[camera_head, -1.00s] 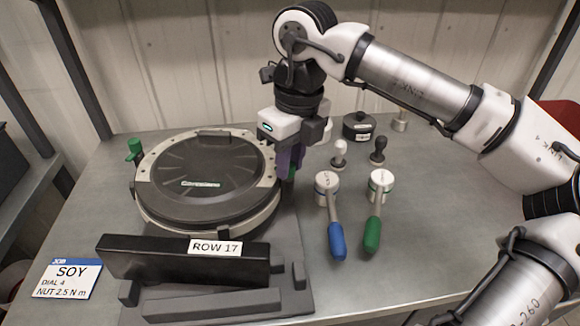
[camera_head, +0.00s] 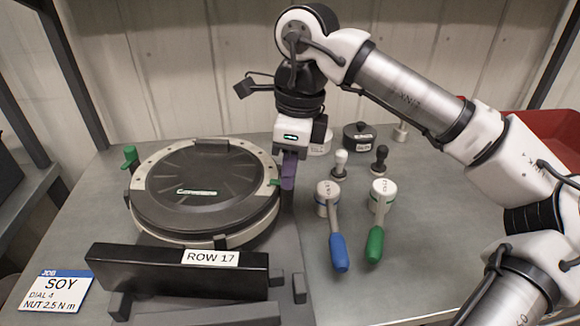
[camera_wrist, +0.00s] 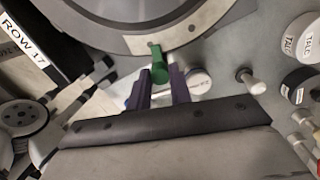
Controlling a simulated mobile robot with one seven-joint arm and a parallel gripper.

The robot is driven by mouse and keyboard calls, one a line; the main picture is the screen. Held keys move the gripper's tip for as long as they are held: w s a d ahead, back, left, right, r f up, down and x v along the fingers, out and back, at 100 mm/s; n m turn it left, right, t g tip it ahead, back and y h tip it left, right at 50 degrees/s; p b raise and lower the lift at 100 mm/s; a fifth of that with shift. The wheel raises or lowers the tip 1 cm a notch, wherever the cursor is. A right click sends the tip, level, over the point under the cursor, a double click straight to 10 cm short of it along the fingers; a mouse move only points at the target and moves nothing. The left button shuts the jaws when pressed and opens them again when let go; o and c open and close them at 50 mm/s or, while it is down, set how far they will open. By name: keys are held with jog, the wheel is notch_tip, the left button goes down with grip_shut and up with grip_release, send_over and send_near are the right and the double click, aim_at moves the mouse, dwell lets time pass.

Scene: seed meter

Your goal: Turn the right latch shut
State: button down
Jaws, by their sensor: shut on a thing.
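The round dark seed meter (camera_head: 205,185) with a pale rim lies on the bench. The right latch is a green tab at its right rim, mostly hidden in the head view; in the wrist view the green latch (camera_wrist: 158,64) points from the rim in between my purple fingers. My gripper (camera_head: 288,178) is at the meter's right side, pointing down. In the wrist view my gripper (camera_wrist: 160,78) is shut on the latch, one finger on each side. The left latch (camera_head: 130,156), also green, stands out from the far left rim.
A black bar labelled ROW 17 (camera_head: 180,270) stands in front of the meter. Blue-handled (camera_head: 338,250) and green-handled (camera_head: 375,243) tools lie to the right, with white (camera_head: 339,163) and black (camera_head: 380,160) knobs behind. A SOY job card (camera_head: 58,289) is at the left front.

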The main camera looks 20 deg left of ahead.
dwell(0.4)
jog(key=c, duration=1.3)
grip_release()
jog(key=shift+o, duration=0.2)
jog(key=shift+r, duration=0.1)
notch_tip(320, 180, up, 14)
jog(key=d, duration=0.1)
jog(key=shift+w+d+f, duration=0.15)
jog(key=shift+w+f, duration=0.05)
jog(key=shift+w, duration=0.25)
